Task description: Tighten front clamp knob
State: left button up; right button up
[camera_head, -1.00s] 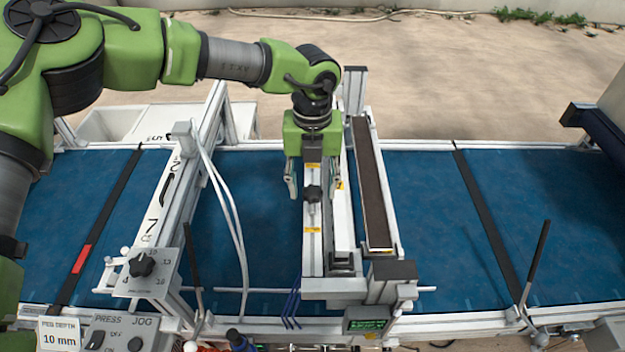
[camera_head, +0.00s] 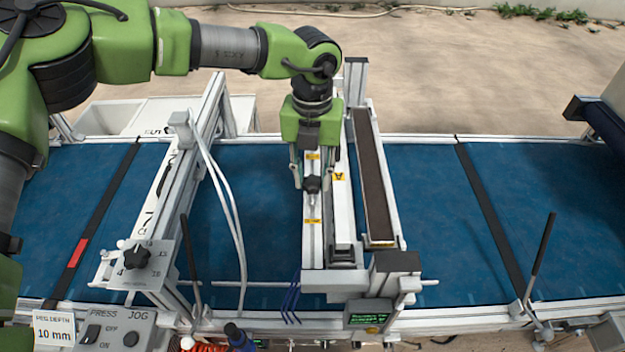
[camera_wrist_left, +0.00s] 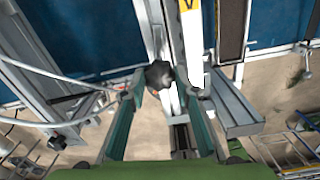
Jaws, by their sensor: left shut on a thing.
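The front clamp knob (camera_head: 312,185) is a small black lobed knob on the pale upright rail (camera_head: 312,240) of the seeder's middle frame. My left gripper (camera_head: 311,177) reaches down from the green arm and is shut on this knob, one finger on each side. In the left wrist view the knob (camera_wrist_left: 158,75) shows between the tips of the left gripper's fingers (camera_wrist_left: 162,92), nearer the left one. The fingers partly cover the knob's sides. My right gripper is not in view.
A brown-topped bar (camera_head: 374,180) stands right beside the rail. White hoses (camera_head: 232,220) hang to the left. Another black knob (camera_head: 136,257) is on the numbered plate at left. A control panel (camera_head: 110,332) is at the lower left. The blue belt (camera_head: 430,220) is clear at right.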

pick_arm(q)
jog(key=m+b, duration=0.1)
jog(key=b, duration=0.1)
jog(key=m+b, duration=0.2)
jog(key=shift+f, duration=0.3)
jog(key=m+b, duration=0.3)
jog(key=m, duration=0.2)
jog(key=shift+r, duration=0.15)
jog(key=m+b, duration=0.2)
jog(key=m, duration=0.1)
jog(key=shift+m, duration=0.3)
jog(key=shift+r+m+b, duration=0.2)
jog(key=shift+m+b, duration=0.35)
jog(key=shift+m, duration=1.75)
jog(key=o, duration=1.1)
notch_tip(320, 180, up, 12)
